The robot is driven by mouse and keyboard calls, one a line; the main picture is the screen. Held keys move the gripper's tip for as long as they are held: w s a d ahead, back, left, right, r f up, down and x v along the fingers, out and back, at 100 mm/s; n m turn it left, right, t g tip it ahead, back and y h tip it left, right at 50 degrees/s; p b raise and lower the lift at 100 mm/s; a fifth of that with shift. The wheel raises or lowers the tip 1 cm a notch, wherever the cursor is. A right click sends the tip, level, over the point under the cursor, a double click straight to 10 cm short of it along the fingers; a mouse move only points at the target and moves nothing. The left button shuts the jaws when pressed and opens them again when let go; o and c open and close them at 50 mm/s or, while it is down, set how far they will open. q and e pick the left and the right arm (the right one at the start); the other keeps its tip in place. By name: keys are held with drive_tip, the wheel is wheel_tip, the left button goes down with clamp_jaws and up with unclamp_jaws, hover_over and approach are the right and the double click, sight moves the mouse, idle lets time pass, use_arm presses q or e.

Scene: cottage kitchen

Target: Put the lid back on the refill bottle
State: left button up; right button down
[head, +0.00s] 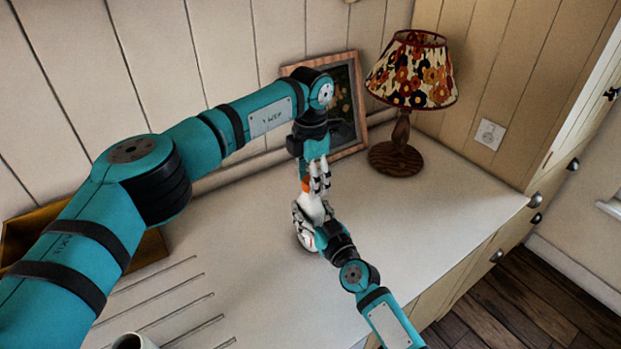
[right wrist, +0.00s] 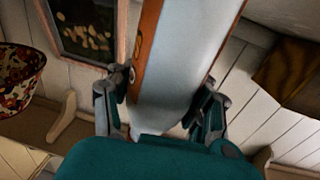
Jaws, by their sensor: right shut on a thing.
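The white refill bottle (head: 312,208) stands upright on the counter. My right gripper (head: 309,228) is shut around its body from the front. In the right wrist view the bottle (right wrist: 178,65), white with an orange-brown strip, fills the space between the fingers of the right gripper (right wrist: 160,102). My left gripper (head: 316,181) points down directly over the bottle's top. A small orange piece (head: 305,186) shows beside its fingers; whether this is the lid or part of the bottle is unclear. The left fingers hide the bottle's top, and their grip is too small to judge.
A lamp with a flowered shade (head: 412,72) and a framed picture (head: 349,92) stand behind the grippers. A wooden box (head: 150,250) is at the left, partly behind my left arm. A white mug (head: 134,341) is at the front. The counter's right side (head: 445,195) is clear.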

use_arm(q)
drive_tip(key=shift+r, duration=0.15)
drive_tip(key=shift+r, duration=2.15)
drive_tip(key=shift+c, duration=0.2)
wheel_tip(320, 180, up, 4)
drive_tip(key=n, duration=0.4)
drive_tip(key=shift+f+n, duration=0.25)
drive_tip(key=shift+n, duration=0.05)
drive_tip(key=shift+f, duration=0.1)
drive_tip(key=shift+f, duration=3.95)
drive_tip(key=shift+c, duration=0.2)
